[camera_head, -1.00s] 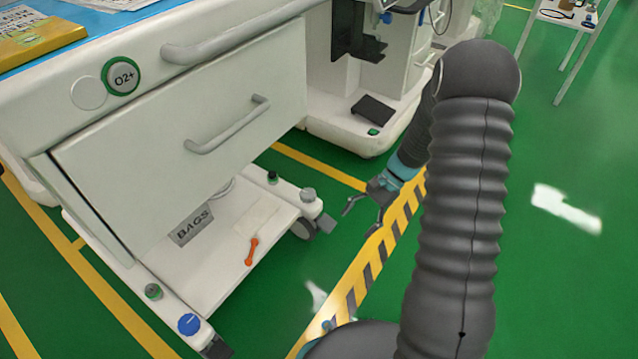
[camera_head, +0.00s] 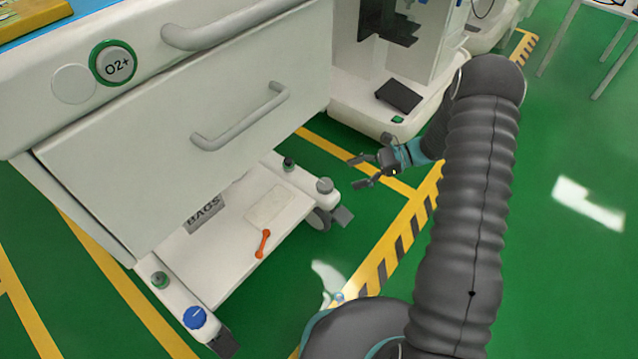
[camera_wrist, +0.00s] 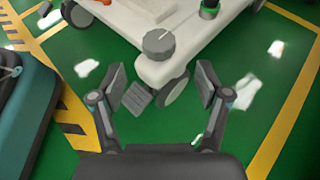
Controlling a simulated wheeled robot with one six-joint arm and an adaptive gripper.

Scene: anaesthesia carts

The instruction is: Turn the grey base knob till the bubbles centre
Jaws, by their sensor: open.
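The grey base knob (camera_head: 324,185) sits on the near right corner of the cart's white base, above a caster. It shows in the wrist view (camera_wrist: 158,44) as a ridged round cap, ahead of my gripper. My gripper (camera_head: 357,172) is open and empty, to the right of the knob and apart from it. In the wrist view its two fingers (camera_wrist: 160,82) are spread, with the knob beyond and between them. Small green-ringed fittings stand on the base, one behind the knob (camera_head: 289,163) and one at the left (camera_head: 160,280). I cannot make out any bubbles.
A blue knob (camera_head: 194,318) is on the base's left corner. An orange tool (camera_head: 263,244) lies on the base shelf. The drawer handle (camera_head: 240,118) juts out above. A caster pedal (camera_head: 342,217) lies below the knob.

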